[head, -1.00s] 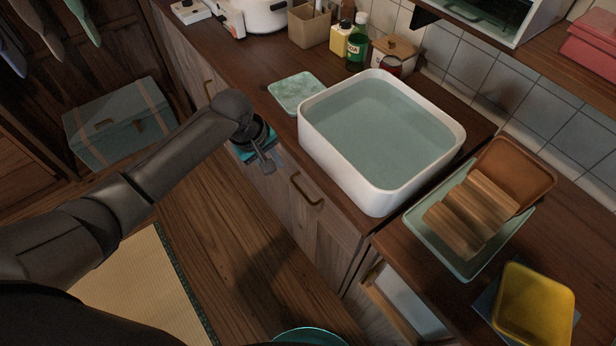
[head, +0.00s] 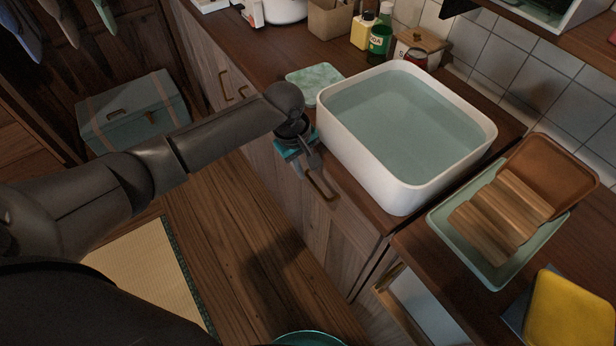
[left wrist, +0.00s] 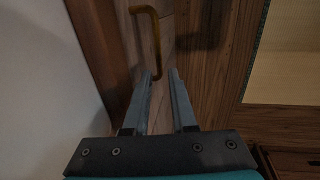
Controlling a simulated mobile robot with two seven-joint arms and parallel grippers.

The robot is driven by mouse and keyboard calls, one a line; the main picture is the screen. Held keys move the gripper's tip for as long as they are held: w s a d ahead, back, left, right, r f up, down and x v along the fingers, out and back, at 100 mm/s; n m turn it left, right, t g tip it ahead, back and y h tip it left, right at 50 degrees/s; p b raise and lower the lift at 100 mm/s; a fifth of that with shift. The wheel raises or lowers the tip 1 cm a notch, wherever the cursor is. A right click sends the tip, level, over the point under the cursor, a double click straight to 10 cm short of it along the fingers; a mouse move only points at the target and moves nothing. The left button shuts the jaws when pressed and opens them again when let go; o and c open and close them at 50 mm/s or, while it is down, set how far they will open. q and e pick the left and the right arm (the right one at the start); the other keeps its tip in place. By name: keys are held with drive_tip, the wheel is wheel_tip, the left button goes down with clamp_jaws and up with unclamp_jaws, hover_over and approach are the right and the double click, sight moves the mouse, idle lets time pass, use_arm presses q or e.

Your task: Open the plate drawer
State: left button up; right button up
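A brass-coloured bar handle (head: 321,184) is on the wooden cabinet front below the white basin. I cannot tell from the frames whether this front is the plate drawer. My left gripper (head: 313,162) is right by this handle, just above it in the head view. In the left wrist view the handle (left wrist: 157,40) lies ahead of my left gripper (left wrist: 161,74). Its two fingers are apart, and the handle's near end shows close to the gap between the tips. Whether they touch is unclear. My right gripper is out of view.
The white basin (head: 404,187) of water stands on the counter above the handle. More handles (head: 225,85) are farther along the cabinet. The wooden floor (head: 230,240) before the cabinet is mostly clear.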

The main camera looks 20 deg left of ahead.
sight(309, 178)
use_arm(q)
drive_tip(key=shift+w+d+f+b, duration=0.15)
drive_tip(key=shift+f+b, duration=0.1)
drive_tip(key=shift+f, duration=0.55)
drive_tip(key=shift+w+d+f+b, duration=0.1)
drive_tip(key=shift+f+b, duration=0.15)
drive_tip(key=shift+f, duration=0.55)
clamp_jaws()
drive_tip(key=shift+a, duration=0.1)
